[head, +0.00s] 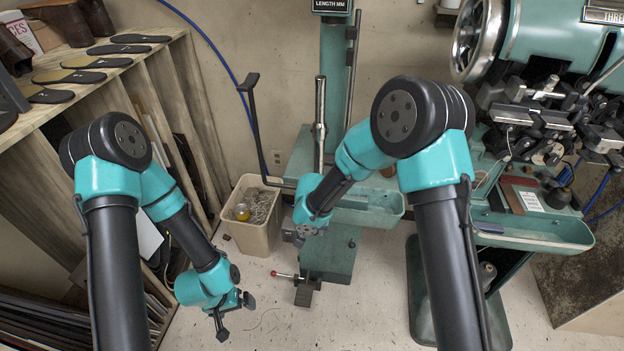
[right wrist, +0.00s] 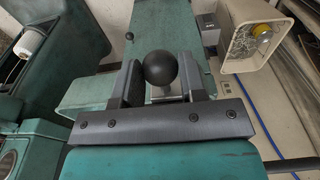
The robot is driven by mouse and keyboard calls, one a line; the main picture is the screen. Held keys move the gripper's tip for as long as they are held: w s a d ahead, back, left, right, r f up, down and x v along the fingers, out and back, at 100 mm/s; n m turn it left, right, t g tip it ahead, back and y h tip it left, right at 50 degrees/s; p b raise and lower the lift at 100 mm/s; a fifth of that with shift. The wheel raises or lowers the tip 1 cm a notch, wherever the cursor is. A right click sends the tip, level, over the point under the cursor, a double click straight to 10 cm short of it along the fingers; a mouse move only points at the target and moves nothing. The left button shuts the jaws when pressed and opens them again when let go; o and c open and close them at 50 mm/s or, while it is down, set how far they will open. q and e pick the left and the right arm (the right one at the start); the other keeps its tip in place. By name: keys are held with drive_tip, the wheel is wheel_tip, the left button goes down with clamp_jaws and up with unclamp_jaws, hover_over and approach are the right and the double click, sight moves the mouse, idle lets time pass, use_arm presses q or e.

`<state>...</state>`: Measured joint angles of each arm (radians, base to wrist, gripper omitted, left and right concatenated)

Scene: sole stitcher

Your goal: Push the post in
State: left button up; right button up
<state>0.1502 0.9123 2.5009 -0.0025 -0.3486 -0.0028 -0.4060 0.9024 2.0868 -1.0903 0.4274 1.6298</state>
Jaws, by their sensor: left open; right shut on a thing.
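An upright metal post (head: 320,115) stands in front of the teal machine column, its lower end hidden behind my right arm. My right gripper (head: 303,236) is low beside the machine, partly hidden by its own wrist. In the right wrist view its two dark fingers are shut on a black ball knob (right wrist: 161,67). What the knob is fixed to is mostly hidden. My left gripper (head: 236,315) is open and empty, its fingers spread above the floor at lower left of the machine.
A beige bin (head: 255,235) with scraps stands left of the machine; it also shows in the right wrist view (right wrist: 240,65). A red-knobbed lever (head: 282,275) sticks out near the machine's foot. A wooden shelf (head: 120,65) is at left. A black rod (head: 250,115) rises above the bin.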

drive_tip(key=c, duration=0.4)
drive_tip(key=shift+w+d, duration=0.5)
drive_tip(key=shift+w, duration=2.3)
drive_tip(key=shift+w+d, duration=0.55)
drive_tip(key=shift+w, duration=2.3)
drive_tip(key=shift+w+d, duration=0.5)
drive_tip(key=shift+w, duration=2.3)
drive_tip(key=o, duration=0.7)
drive_tip(key=shift+w, duration=0.1)
drive_tip(key=o, duration=0.5)
drive_tip(key=shift+s+a+r, duration=0.1)
drive_tip(key=shift+s+r, duration=0.25)
drive_tip(key=shift+r, duration=0.8)
drive_tip(key=shift+s+a+r, duration=0.1)
drive_tip(key=shift+s+r, duration=0.3)
drive_tip(key=shift+r, duration=0.8)
drive_tip(key=shift+s+r, duration=0.35)
drive_tip(key=shift+r, duration=0.8)
